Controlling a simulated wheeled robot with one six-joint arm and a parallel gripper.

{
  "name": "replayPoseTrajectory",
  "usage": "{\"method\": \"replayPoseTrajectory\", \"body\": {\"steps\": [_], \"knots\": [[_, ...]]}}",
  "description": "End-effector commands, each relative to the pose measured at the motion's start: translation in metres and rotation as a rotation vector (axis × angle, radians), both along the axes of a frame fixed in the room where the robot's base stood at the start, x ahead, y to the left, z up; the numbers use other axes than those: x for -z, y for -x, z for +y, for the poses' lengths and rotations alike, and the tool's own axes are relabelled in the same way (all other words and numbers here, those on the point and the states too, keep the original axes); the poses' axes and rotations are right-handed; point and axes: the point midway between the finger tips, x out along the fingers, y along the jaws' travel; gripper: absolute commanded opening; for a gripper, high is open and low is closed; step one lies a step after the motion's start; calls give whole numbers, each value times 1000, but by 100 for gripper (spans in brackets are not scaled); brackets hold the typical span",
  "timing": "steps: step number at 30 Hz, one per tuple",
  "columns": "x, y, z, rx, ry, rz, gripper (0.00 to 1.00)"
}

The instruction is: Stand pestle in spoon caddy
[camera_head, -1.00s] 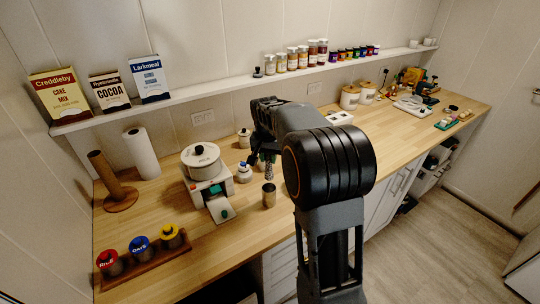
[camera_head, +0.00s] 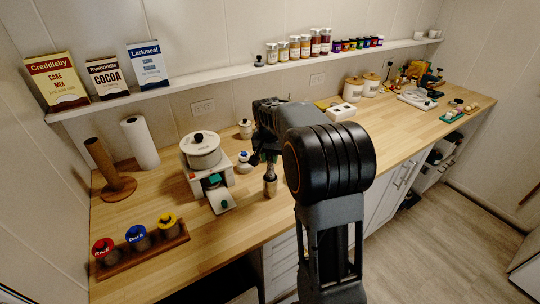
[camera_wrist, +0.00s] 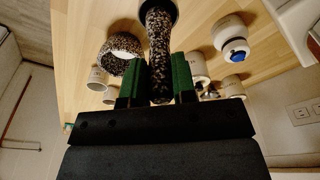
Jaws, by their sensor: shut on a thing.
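My gripper (camera_wrist: 160,78) is shut on the speckled grey pestle (camera_wrist: 159,40), with a green pad on either side. In the head view the pestle (camera_head: 270,170) hangs roughly upright below my gripper, directly over the metal spoon caddy (camera_head: 269,189) on the counter. In the wrist view the pestle's far end meets the dark round mouth of the caddy (camera_wrist: 158,6) and seems to be within its rim. How deep it sits is hidden. My arm covers part of the gripper in the head view.
A speckled mortar (camera_wrist: 122,48) and a white jar with a blue knob (camera_wrist: 233,48) stand nearby. A white pot (camera_head: 202,150) on a stand is left of the caddy. A wooden rack (camera_head: 140,252) holds labelled pots. Counter in front of the caddy is clear.

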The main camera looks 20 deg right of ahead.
Motion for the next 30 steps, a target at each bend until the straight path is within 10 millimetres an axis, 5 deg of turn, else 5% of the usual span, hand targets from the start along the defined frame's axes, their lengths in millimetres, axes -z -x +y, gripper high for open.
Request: {"method": "replayPoseTrajectory", "body": {"steps": [30], "knots": [[55,0,0,0,1,-1,0]]}}
